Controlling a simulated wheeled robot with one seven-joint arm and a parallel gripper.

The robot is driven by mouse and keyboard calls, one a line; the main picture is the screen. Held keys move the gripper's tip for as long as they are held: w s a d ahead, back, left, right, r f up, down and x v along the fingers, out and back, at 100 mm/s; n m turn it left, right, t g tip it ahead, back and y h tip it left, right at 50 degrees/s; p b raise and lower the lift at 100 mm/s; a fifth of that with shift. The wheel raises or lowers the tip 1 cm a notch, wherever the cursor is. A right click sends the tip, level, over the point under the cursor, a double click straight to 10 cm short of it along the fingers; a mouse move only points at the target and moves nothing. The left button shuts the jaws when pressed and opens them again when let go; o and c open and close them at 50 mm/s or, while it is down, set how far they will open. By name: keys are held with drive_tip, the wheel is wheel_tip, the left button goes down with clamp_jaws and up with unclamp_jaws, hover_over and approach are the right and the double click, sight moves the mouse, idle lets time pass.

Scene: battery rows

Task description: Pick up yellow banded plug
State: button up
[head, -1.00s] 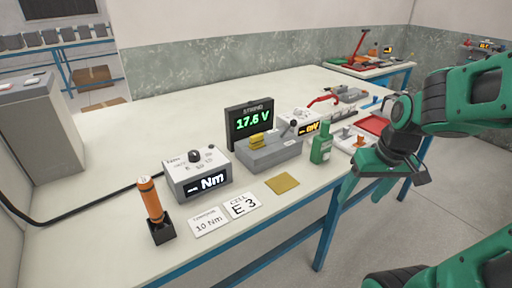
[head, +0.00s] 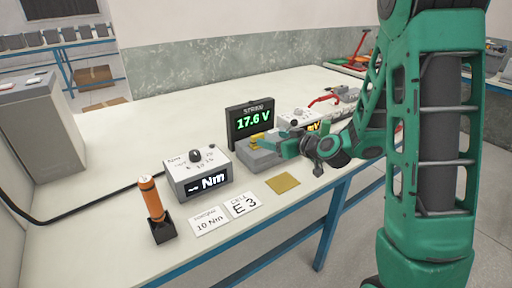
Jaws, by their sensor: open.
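A small yellow piece (head: 256,141), which looks like the yellow banded plug, sits on top of a grey box (head: 254,158) in front of the voltage display. Its band cannot be made out at this size. My green gripper (head: 268,141) reaches in from the right, with its fingers at the yellow piece and over the box. The fingers are open. They partly hide the yellow piece and the right part of the box, and I cannot tell whether they touch it.
A black display (head: 250,121) reading 17.6 V stands behind the box. A Nm meter (head: 197,174), an orange tool in a black stand (head: 152,203), two white cards (head: 241,204) and a yellow pad (head: 283,183) lie at the left and front. The table's back left is clear.

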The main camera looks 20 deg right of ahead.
sight(259, 136)
drive_tip(key=x, duration=0.9)
drive_tip(key=shift+s+f, duration=0.1)
drive_tip(key=shift+c, duration=0.6)
drive_tip(key=c, duration=1.1)
